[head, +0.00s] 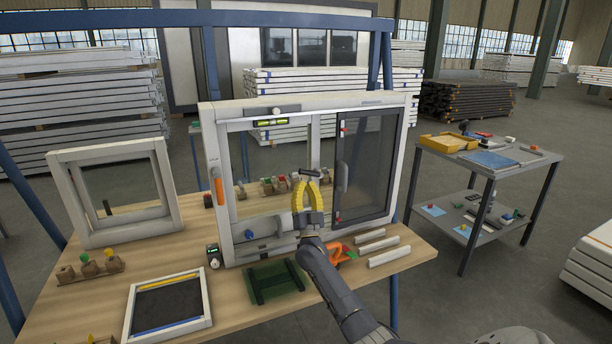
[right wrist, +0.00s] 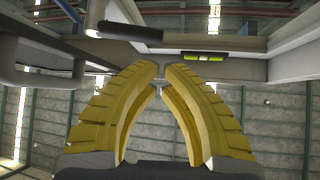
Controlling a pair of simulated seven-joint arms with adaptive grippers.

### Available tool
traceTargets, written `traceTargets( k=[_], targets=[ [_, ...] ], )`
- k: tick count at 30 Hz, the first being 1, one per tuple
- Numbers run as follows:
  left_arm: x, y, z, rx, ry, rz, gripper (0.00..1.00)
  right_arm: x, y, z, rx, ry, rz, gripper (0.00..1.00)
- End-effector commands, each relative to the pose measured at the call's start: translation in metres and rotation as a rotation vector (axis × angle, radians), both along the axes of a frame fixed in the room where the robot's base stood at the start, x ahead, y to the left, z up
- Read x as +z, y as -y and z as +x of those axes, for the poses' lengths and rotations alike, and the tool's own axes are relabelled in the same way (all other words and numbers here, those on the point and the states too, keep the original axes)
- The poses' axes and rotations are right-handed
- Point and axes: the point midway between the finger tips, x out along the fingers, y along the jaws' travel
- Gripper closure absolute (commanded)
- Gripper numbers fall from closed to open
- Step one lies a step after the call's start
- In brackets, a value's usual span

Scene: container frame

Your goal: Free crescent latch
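The window unit (head: 212,150) stands upright on the workbench, with a dark screen panel (head: 362,165) on its right side. A dark bar-shaped lever, which looks like the crescent latch (head: 311,173), is near the middle upright of the window. It shows in the right wrist view (right wrist: 130,32), beyond and slightly left of the fingertips. My right gripper (head: 311,182) has yellow fingers that arch inward just below the lever. Its tips (right wrist: 161,66) are close together, with a small grey piece visible between them; whether they touch it is unclear. My left gripper is out of view.
An empty white frame (head: 73,185) stands at the bench's left. A green-yellow level (head: 271,122) sits high on the window. A small framed panel (head: 133,310), a green mat (head: 290,292) and white strips (head: 388,248) lie in front. A cart (head: 548,162) stands to the right.

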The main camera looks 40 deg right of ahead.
Motion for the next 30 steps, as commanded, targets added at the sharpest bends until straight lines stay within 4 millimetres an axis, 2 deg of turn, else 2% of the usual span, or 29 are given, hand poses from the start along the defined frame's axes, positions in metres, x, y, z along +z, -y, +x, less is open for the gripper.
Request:
traceTargets(
  k=[3, 9, 26, 30],
  targets=[
    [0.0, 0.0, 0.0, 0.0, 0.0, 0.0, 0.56, -0.013, -0.008, -0.008, 0.005, -0.001, 0.001, 1.0],
    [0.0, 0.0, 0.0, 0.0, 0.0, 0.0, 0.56, -0.026, -0.016, -0.016, 0.008, 0.0, 0.0, 1.0],
    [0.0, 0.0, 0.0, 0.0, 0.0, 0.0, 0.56, -0.03, -0.018, -0.019, 0.009, 0.001, 0.0, 1.0],
    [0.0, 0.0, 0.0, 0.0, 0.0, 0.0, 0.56, -0.03, -0.009, -0.022, -0.006, -0.004, -0.006, 1.0]
  ],
)
